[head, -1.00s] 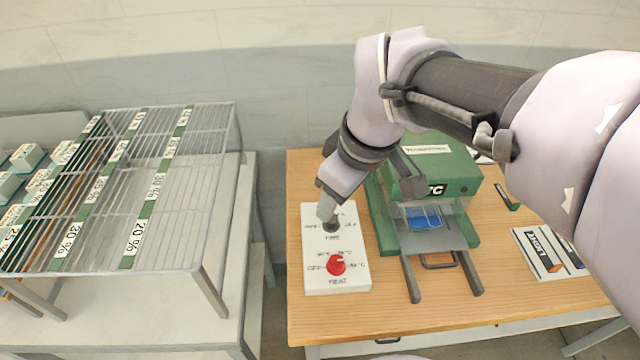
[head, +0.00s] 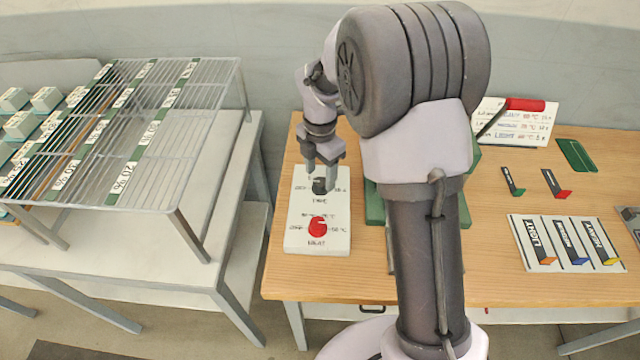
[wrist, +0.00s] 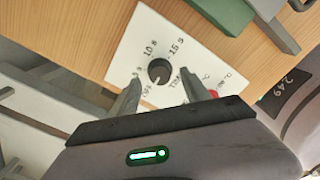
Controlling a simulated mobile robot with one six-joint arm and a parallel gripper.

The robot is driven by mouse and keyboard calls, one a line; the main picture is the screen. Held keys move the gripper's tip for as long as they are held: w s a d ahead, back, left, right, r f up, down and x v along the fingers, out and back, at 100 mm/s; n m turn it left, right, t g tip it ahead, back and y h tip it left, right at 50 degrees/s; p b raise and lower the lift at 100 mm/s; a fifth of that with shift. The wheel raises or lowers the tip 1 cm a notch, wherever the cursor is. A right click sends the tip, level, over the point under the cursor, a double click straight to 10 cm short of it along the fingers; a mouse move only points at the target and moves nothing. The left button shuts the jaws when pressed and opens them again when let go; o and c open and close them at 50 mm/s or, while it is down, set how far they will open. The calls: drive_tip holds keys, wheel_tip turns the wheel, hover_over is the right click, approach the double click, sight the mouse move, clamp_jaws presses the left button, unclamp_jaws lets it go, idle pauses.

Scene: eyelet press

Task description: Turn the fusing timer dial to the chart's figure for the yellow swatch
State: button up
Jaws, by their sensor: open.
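The black timer dial (head: 319,186) sits at the back of a white control panel (head: 301,238), above a red heat dial (head: 318,227). In the wrist view the timer dial (wrist: 160,71) has printed figures around it, including 10 s and 15 s. Its pale mark seems to point toward OFF. My gripper (head: 320,172) is open over the dial, with its fingertips (wrist: 161,82) on either side, apart from it in the wrist view. The chart (head: 515,122) lies at the back right; its writing is too small to read. A yellow-cornered swatch (head: 604,240) lies on a white board.
The same board (head: 520,232) holds orange- and blue-cornered swatches. Loose green- and red-cornered swatches (head: 513,182) (head: 555,184) lie nearby. My arm hides most of the green press (head: 463,205). A wire rack (head: 190,120) stands on the left table.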

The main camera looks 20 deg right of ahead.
sight(321, 185)
wheel_tip(321, 185, down, 2)
drive_tip(key=shift+f, duration=0.25)
clamp_jaws()
